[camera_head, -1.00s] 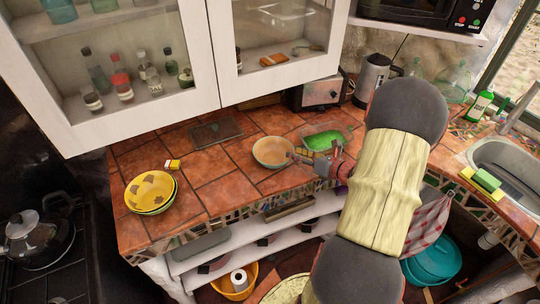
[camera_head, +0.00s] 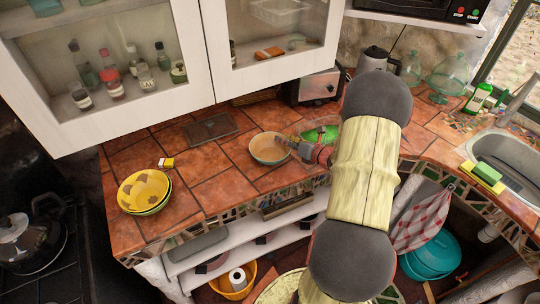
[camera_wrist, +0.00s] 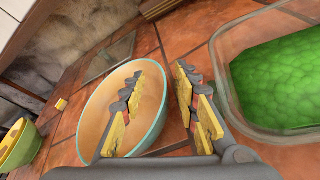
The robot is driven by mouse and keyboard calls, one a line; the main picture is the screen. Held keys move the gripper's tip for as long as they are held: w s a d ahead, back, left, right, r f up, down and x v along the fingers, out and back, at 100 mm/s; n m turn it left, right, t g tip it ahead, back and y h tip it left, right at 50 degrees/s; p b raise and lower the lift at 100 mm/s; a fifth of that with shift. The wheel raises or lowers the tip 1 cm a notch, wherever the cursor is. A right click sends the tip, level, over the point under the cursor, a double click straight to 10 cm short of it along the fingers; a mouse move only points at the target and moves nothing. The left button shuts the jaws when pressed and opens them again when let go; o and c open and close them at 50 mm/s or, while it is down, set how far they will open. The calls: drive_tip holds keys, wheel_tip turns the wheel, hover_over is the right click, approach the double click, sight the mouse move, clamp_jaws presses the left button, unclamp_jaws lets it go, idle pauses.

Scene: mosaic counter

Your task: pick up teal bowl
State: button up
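The teal bowl (camera_head: 262,158), tan inside with a teal rim, stands upright on the tiled counter. It also shows large in the wrist view (camera_wrist: 94,118). My gripper (camera_wrist: 160,70) is open at the bowl's right side. In the wrist view one finger overlaps the inside of the bowl and the other lies beyond the right rim, so the rim runs between them. I cannot tell whether either finger touches it. In the head view my gripper (camera_head: 291,143) covers part of the bowl's right edge.
A glass dish of green contents (camera_wrist: 285,75) stands close right of my gripper. A stack of yellow patterned bowls (camera_head: 144,190) is at the counter's left, near a small yellow item (camera_head: 166,162). A dark flat panel (camera_head: 210,129) lies behind. A toaster (camera_head: 315,88) stands at the back.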

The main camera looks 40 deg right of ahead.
drive_tip(key=shift+w+f, duration=0.15)
drive_tip(key=shift+w, duration=0.2)
drive_tip(key=shift+c, duration=1.1)
clamp_jaws()
